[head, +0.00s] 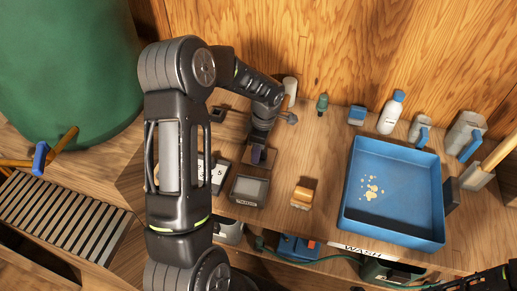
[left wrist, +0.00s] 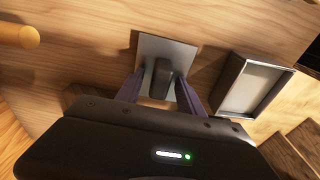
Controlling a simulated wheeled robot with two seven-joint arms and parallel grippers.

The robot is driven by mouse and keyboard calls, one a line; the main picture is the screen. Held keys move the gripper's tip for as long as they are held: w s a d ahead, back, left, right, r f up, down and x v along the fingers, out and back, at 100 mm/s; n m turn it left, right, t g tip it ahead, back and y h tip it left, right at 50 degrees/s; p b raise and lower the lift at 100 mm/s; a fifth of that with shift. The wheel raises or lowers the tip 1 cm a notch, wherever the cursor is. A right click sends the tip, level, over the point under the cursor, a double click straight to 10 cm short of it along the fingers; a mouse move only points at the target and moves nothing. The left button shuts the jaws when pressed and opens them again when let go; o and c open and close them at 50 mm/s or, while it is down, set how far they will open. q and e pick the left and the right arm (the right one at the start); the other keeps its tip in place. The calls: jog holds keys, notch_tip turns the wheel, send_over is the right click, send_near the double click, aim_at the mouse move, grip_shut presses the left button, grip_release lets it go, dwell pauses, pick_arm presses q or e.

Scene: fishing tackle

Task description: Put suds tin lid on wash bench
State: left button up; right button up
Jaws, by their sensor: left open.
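A square plate with a dark upright knob, which looks like the suds tin lid (left wrist: 181,51), lies flat on the wooden surface. My left gripper (left wrist: 160,91) is open, its purple fingers on either side of the knob. In the head view the left gripper (head: 258,154) points down over the plate (head: 254,160) and hides part of it. An open square tin (head: 250,190) with a front label stands just in front; it also shows in the left wrist view (left wrist: 232,96). The wash bench (head: 325,150) carries a WASH label on its front edge. A dark part of my right arm shows at the bottom right corner.
A blue tray (head: 395,225) with pale crumbs takes up the right of the bench. An orange-and-cream block (head: 302,195) lies between tin and tray. Bottles, including a white one (head: 391,115), line the back. Bare wood lies left of the tray.

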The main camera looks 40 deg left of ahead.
pick_arm(q)
notch_tip(320, 180, up, 12)
jog(key=d+b, duration=0.1)
jog(key=shift+w+r, duration=0.15)
jog(key=shift+w, duration=0.05)
dwell(0.3)
jog(key=shift+d, duration=0.1)
dwell(1.4)
